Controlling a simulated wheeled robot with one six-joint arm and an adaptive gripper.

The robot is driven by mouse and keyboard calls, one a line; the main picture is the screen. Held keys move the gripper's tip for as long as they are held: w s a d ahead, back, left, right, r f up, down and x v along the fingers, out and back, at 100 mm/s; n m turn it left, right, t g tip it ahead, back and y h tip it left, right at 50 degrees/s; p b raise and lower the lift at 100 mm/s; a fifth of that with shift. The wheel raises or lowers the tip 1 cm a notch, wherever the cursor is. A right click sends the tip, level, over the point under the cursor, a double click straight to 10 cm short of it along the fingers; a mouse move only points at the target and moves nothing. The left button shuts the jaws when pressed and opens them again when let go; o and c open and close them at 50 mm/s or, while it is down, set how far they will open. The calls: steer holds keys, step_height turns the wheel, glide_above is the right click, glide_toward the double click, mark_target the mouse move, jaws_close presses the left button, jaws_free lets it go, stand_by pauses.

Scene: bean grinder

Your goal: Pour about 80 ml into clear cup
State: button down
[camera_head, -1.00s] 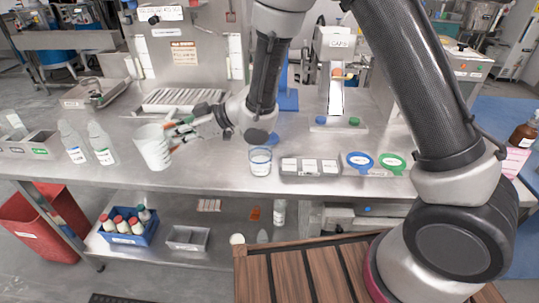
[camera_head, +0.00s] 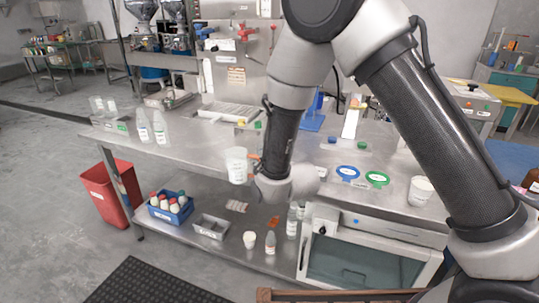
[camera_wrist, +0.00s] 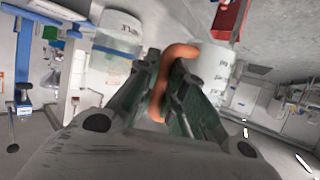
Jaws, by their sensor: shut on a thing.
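A white jug (camera_head: 236,166) with faint markings and an orange handle (camera_wrist: 168,80) is in my gripper. My gripper (camera_wrist: 165,98) is shut on the handle. In the head view the jug looks about upright and overlaps the table's front edge; the arm hides most of my gripper. The jug's wall (camera_wrist: 214,72) also shows at the right of the wrist view. The clear cup (camera_wrist: 118,40), with a blue line, appears at the upper left of the wrist view, apart from the jug. In the head view my arm hides this cup. The jug's fill level cannot be seen.
On the steel table (camera_head: 190,147) are two clear bottles (camera_head: 160,127) at left, a blue ring (camera_head: 347,173), a green ring (camera_head: 377,179) and a white cup (camera_head: 421,191) at right. A blue crate (camera_head: 168,214) stands on the lower shelf, a red bin (camera_head: 115,193) beside it.

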steer(key=shift+d, duration=0.6)
steer(key=shift+w+d+m+h, duration=0.1)
steer(key=shift+m+h, duration=0.2)
steer(key=shift+m, duration=0.1)
steer(key=shift+w+d+f+m+g+y, duration=0.1)
steer(key=shift+w+d+m+g+y, duration=0.55)
steer(key=shift+m+g, duration=0.4)
steer(key=shift+w+d+m+g, duration=0.15)
steer(key=shift+w+m+g, duration=0.2)
steer(key=shift+g, duration=0.1)
steer(key=r, duration=0.1)
steer(key=r+m+g+y, duration=0.1)
steer(key=r, duration=0.1)
steer(key=r+m+g+y, duration=0.1)
steer(key=shift+w+d+r, duration=0.15)
steer(key=shift+w+d, duration=0.05)
steer(key=shift+w, duration=0.1)
steer(key=shift+r+m+g, duration=0.15)
steer(key=shift+m+g, duration=0.25)
